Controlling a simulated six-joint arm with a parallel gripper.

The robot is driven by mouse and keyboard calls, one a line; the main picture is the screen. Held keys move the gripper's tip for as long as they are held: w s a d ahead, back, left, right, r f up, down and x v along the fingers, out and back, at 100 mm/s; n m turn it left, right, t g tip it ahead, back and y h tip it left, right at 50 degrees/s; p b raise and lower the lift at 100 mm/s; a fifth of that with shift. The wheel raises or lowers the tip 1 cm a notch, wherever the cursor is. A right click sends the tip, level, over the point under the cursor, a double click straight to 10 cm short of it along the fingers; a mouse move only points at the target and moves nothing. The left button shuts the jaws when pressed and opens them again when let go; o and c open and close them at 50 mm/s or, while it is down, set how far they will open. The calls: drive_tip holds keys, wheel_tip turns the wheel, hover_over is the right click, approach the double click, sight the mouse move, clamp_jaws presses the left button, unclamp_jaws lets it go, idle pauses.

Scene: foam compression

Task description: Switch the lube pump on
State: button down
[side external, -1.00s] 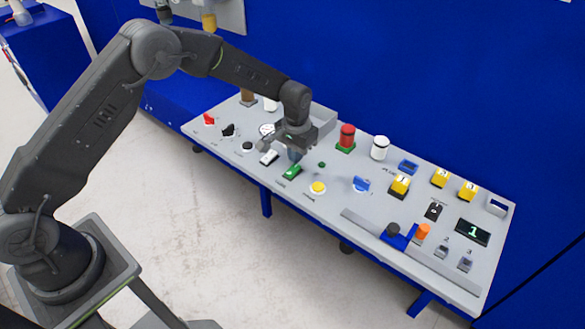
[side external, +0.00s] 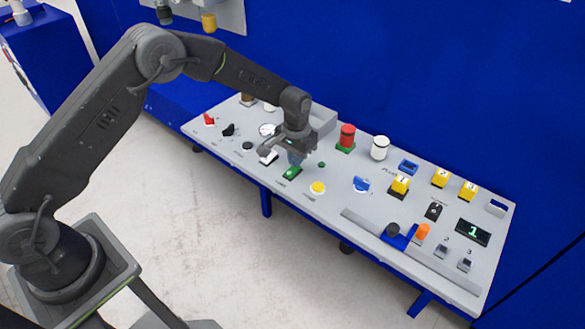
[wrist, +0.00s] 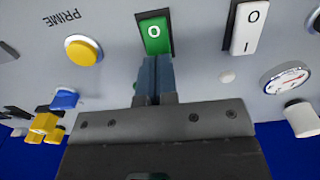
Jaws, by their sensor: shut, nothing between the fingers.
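A green rocker switch (side external: 291,173) sits on the grey sloped panel; the wrist view shows its "O" end (wrist: 154,32), while its other end is hidden behind my fingertips. A white rocker (wrist: 248,28) marked "O" and "I" is to its right in the wrist view and also shows in the side view (side external: 268,158). The labels beside the rockers are too small to read. My gripper (side external: 295,160) is shut and empty, its blue-grey fingertips (wrist: 156,62) at the near end of the green rocker. I cannot tell whether they touch it.
A yellow button (wrist: 83,50) labelled "PRIME" is beside the green rocker. A round gauge (wrist: 285,78) is beyond the white rocker. A red lamp (side external: 347,136), a white cylinder (side external: 380,148) and a blue knob (side external: 361,184) stand nearby on the panel.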

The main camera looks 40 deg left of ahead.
drive_tip(key=shift+f, duration=0.55)
idle(0.4)
drive_tip(key=shift+r, duration=3.55)
